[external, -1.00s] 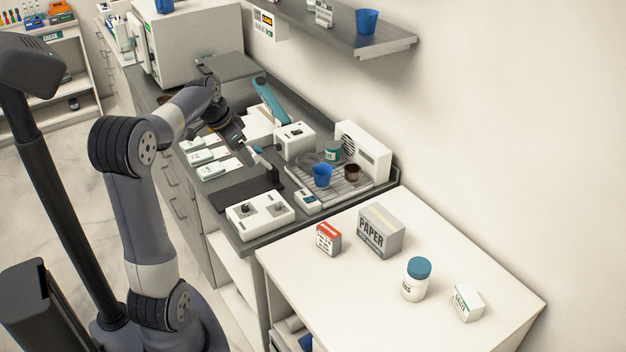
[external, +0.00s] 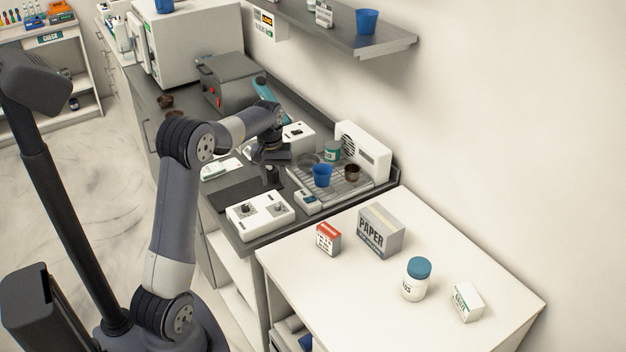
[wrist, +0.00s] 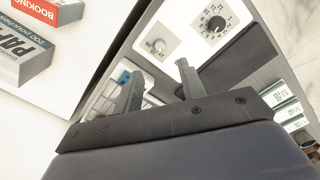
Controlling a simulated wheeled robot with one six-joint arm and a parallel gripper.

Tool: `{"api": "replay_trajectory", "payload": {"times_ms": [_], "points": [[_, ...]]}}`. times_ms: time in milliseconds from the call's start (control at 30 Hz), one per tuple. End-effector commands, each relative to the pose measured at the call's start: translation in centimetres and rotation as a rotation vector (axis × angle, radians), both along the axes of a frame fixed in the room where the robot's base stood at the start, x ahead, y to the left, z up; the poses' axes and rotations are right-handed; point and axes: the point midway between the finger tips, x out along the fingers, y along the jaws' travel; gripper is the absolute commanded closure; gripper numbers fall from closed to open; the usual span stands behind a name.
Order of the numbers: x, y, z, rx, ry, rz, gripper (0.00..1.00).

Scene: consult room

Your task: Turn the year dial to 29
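I cannot read the numbers surely or tell which is the year dial. My gripper (external: 271,178) points down above the dark mat, behind the box and apart from it. In the wrist view my gripper's two fingers (wrist: 160,72) stand apart with nothing between them.
A drip tray (external: 347,186) with a blue cup (external: 322,175) and a brown cup (external: 352,172) is right of my gripper. A small white device (external: 306,199) stands beside the knob box. The white table holds a PAPER box (external: 378,233), a red-and-white box (external: 328,238) and a bottle (external: 416,280).

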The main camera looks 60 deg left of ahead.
Motion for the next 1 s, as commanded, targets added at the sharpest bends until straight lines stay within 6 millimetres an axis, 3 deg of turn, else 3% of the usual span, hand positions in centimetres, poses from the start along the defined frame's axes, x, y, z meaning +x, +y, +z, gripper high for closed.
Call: {"api": "replay_trajectory", "payload": {"times_ms": [300,500,900,1000], "points": [[0.1,-0.2,-5.9,-0.004,0.004,-0.002,0.61],[0.2,-0.2,-8.5,-0.002,0.001,-0.003,0.61],[0.2,-0.2,-9.5,0.000,-0.001,-0.003,0.61],[0.2,-0.2,-9.5,0.000,-0.001,-0.003,0.69]]}}
